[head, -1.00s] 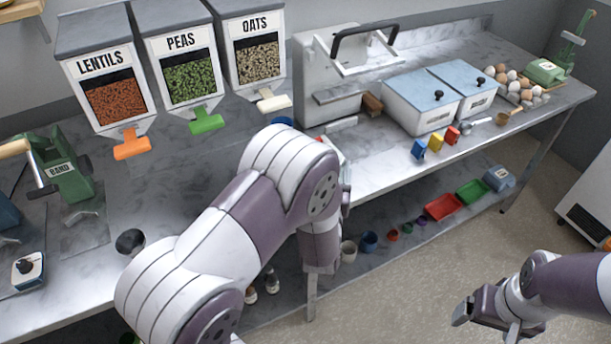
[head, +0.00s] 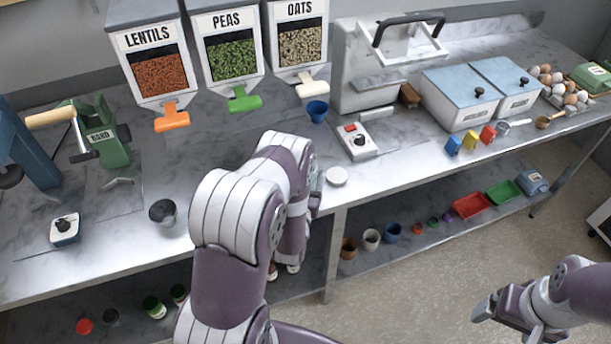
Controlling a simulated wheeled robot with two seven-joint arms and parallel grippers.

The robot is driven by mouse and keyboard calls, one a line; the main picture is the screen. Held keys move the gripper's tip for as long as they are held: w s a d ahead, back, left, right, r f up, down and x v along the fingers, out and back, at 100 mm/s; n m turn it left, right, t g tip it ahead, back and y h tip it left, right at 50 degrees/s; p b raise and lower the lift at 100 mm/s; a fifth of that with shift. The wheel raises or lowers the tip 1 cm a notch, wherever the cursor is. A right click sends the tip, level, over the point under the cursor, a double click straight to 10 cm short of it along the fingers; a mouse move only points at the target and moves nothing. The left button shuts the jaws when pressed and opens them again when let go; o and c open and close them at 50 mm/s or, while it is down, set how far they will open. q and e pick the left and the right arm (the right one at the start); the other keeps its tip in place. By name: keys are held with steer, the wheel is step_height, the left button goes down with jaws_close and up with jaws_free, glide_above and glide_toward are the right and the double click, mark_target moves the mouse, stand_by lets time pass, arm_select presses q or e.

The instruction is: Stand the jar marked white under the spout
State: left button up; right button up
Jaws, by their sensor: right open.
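Three bins stand at the back, marked LENTILS (head: 153,40), PEAS (head: 227,22) and OATS (head: 300,10). Their spouts have an orange tab (head: 172,118), a green tab (head: 243,99) and a white tab (head: 313,87). Small jars stand on the lower shelf, including a green-banded one (head: 153,306) and a red-topped one (head: 84,326). I cannot tell which jar is marked white. My right gripper (head: 484,311) is open and empty, low at the right, away from the bench.
A blue cup (head: 317,111) stands below the oats bin. A switch box (head: 357,139) and a white disc (head: 336,177) lie near the bench edge. A dark cup (head: 163,212) and green hand mill (head: 105,138) stand left. Cups (head: 371,239) and trays (head: 470,205) occupy the lower shelf.

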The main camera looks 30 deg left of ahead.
arm_select(q)
steer(key=shift+w, duration=0.1)
steer(key=o, duration=0.8)
steer(key=shift+f, duration=0.15)
steer(key=o, duration=0.5)
